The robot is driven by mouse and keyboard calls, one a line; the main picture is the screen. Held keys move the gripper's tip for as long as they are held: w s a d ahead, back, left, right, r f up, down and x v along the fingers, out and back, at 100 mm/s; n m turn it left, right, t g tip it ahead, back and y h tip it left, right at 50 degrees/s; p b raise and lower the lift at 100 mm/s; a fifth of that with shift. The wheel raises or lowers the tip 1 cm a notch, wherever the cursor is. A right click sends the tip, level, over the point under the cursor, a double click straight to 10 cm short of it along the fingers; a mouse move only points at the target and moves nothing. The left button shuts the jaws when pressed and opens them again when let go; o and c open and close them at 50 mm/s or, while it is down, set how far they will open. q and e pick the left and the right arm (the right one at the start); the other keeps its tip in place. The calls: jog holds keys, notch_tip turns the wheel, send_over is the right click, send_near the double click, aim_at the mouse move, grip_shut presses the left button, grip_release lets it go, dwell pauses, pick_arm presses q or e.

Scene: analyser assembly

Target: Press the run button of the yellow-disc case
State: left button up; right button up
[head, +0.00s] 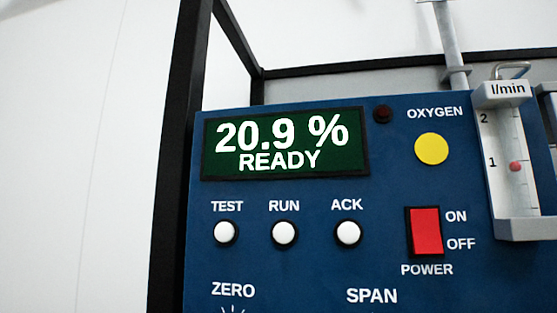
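The blue case (390,200) fills the right part of the head view and bears a yellow disc (432,148) under the label OXYGEN. Its white round RUN button (284,233) sits under the word RUN, between the TEST button (225,232) and the ACK button (347,232). The green display (285,143) reads 20.9 % and READY. Neither of my grippers shows in the view.
A red power switch (426,231) marked ON and OFF sits right of the buttons. A flow meter (512,165) with a red ball stands out at the right. A black frame post (180,150) runs along the case's left side. ZERO and SPAN labels show below.

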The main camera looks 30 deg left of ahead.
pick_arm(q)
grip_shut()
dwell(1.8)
